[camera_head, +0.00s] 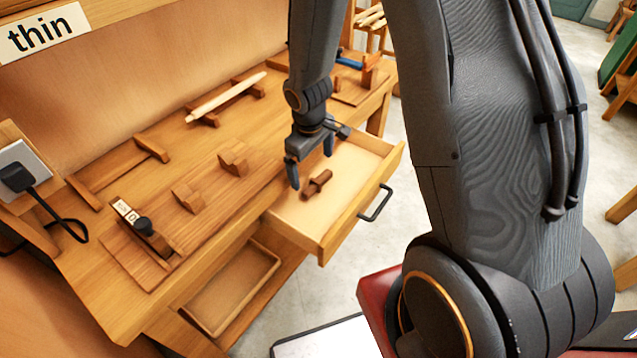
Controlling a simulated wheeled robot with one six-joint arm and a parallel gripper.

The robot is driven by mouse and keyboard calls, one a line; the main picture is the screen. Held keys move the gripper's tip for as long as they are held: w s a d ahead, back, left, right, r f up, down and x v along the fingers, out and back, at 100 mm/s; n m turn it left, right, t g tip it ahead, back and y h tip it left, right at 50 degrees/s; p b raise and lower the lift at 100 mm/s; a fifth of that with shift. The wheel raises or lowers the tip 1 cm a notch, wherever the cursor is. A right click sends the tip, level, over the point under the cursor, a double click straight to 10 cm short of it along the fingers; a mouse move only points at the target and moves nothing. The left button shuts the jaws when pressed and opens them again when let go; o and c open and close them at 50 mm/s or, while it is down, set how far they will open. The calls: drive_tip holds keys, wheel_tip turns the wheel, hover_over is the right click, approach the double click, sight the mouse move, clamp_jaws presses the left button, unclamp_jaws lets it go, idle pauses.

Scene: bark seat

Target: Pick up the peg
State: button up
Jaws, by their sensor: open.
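A small brown wooden peg (317,184) lies on the pale floor of the open drawer (333,243). My gripper (310,172) reaches down over the drawer with its fingers apart. Its fingers are dark with bluish tips. One finger is just left of the peg and the other is above it. The gripper holds nothing, and I cannot tell whether a finger touches the peg.
The drawer has a dark handle (376,204) and juts out from the wooden bench (100,268). Wooden blocks, including one block (233,163), stand on a board (150,240) left of the drawer. A pale rod (226,97) rests on supports farther back. A lower tray (225,300) sits beneath.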

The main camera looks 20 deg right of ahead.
sight(313, 185)
drive_tip(key=f+b, duration=0.1)
drive_tip(key=f, duration=0.4)
drive_tip(key=w+f+b, duration=0.1)
drive_tip(key=f, duration=0.1)
drive_tip(key=shift+w+d+f+b, duration=0.1)
drive_tip(key=shift+d+f+b, duration=0.2)
drive_tip(key=shift+f, duration=0.1)
drive_tip(key=c, duration=1.5)
